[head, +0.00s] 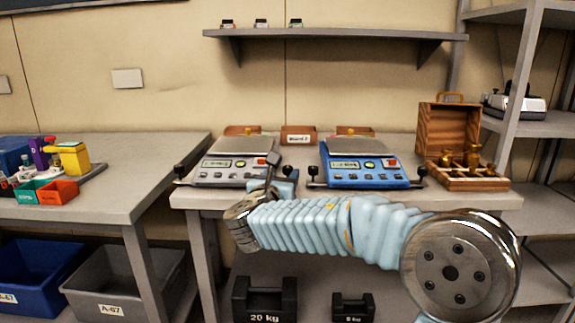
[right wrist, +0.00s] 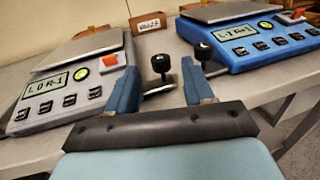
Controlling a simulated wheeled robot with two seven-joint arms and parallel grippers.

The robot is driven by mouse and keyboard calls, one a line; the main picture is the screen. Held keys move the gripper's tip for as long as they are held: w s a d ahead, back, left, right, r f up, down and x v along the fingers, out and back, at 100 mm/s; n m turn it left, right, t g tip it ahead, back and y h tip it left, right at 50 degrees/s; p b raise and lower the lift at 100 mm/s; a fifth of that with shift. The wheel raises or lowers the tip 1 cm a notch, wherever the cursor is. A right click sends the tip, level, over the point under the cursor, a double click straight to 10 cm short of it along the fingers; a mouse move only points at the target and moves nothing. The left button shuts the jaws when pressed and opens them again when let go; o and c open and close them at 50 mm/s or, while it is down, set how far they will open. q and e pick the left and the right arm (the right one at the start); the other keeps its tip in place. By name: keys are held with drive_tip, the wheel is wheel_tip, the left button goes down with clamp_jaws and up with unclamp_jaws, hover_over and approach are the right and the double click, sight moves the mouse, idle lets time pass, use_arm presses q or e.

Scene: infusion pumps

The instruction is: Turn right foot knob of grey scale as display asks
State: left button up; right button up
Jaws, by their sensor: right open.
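The grey scale (head: 235,162) stands on the left of the middle table. In the right wrist view, its display (right wrist: 45,93) seems to read "L 0 R-1", beside a round yellow-green level (right wrist: 82,73). Its right foot knob (right wrist: 161,64) is black, on a short arm out from the scale's side. My right gripper (head: 279,175) is at that corner; in the right wrist view its open blue fingers (right wrist: 160,92) stand either side of the knob, without clear contact. In the head view the gripper partly covers the knob. My left gripper is out of view.
The blue scale (head: 365,165) stands close on the right; its left knob (right wrist: 203,51) is near my right-hand fingertip. An open wooden box (head: 447,130) with brass weights sits at right. A side table (head: 120,185) with coloured bins is at left. Dark weights (head: 265,298) lie below.

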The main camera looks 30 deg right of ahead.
sight(287, 170)
drive_tip(key=x, duration=0.6)
drive_tip(key=shift+p, duration=0.4)
drive_tip(key=shift+f, duration=0.1)
drive_tip(key=c, duration=0.9)
